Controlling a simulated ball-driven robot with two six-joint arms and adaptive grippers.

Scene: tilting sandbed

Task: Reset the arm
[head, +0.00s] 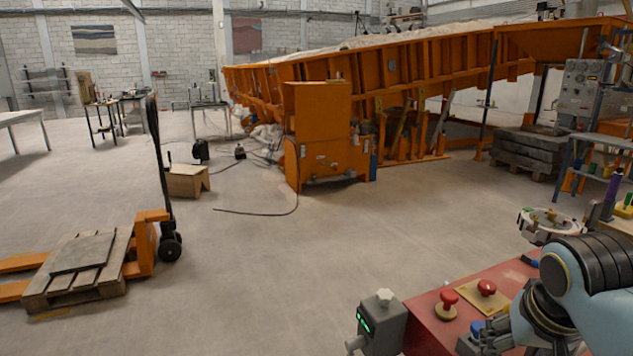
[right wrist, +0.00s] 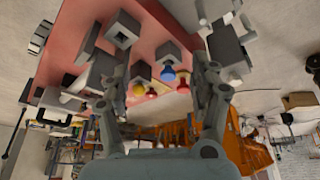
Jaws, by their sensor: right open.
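My right arm comes in from the lower right in the head view. Its gripper (head: 492,336) is over the near part of a red console (head: 425,335). In the right wrist view the two fingers of this gripper (right wrist: 158,85) stand apart, with no object held between them. A blue knob (right wrist: 168,74), a yellow knob (right wrist: 138,89) and red buttons show beyond the gap, apparently on the console. My left arm and gripper are not in view.
An orange tilting sandbed (head: 420,70) stands behind. A pallet truck (head: 150,240) is at left.

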